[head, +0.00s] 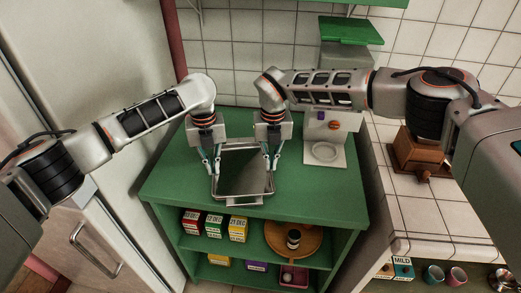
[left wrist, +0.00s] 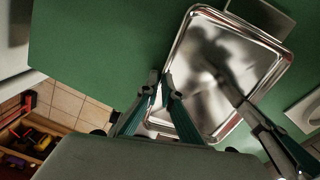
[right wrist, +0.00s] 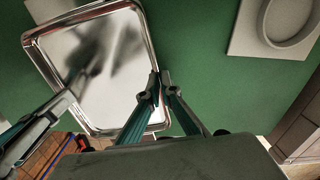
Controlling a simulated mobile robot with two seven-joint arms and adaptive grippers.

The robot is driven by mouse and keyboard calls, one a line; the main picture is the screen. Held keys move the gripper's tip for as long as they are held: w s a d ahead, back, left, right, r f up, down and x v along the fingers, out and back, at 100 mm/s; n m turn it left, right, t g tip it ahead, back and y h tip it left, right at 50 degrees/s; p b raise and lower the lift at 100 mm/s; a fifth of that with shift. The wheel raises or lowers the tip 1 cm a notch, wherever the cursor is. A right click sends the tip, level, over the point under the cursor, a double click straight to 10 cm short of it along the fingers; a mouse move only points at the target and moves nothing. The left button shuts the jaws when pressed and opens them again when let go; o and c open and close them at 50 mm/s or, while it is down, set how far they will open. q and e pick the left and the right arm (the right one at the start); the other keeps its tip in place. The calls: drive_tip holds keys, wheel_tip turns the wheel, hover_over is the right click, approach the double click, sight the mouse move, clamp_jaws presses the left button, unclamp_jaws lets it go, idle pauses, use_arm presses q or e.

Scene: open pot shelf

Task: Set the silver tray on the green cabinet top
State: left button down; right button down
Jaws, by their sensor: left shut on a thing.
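The silver tray (head: 244,172) is a shiny rectangular tray with a raised rim. It is level over the green cabinet top (head: 310,195), near its middle; I cannot tell whether it touches the surface. My left gripper (head: 215,172) is shut on the tray's left rim, which also shows in the left wrist view (left wrist: 180,45). My right gripper (head: 272,168) is at the opposite rim, its fingers close together around the edge in the right wrist view (right wrist: 160,78).
A white appliance (head: 324,152) with a round dish stands right of the tray. Shelves below hold several boxes and a round wooden tray (head: 310,250). A fridge (head: 100,50) stands left. A tiled counter with a brown grinder (head: 415,150) is right. The cabinet's front-left top is clear.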

use_arm(q)
drive_tip(key=c, duration=2.2)
unclamp_jaws()
drive_tip(key=shift+c, duration=0.2)
use_arm(e)
drive_tip(key=c, duration=2.3)
unclamp_jaws()
use_arm(q)
wheel_tip(320, 180, up, 12)
use_arm(e)
wheel_tip(320, 180, up, 12)
use_arm(q)
drive_tip(key=shift+f, duration=0.1)
use_arm(e)
drive_tip(key=shift+s, duration=0.1)
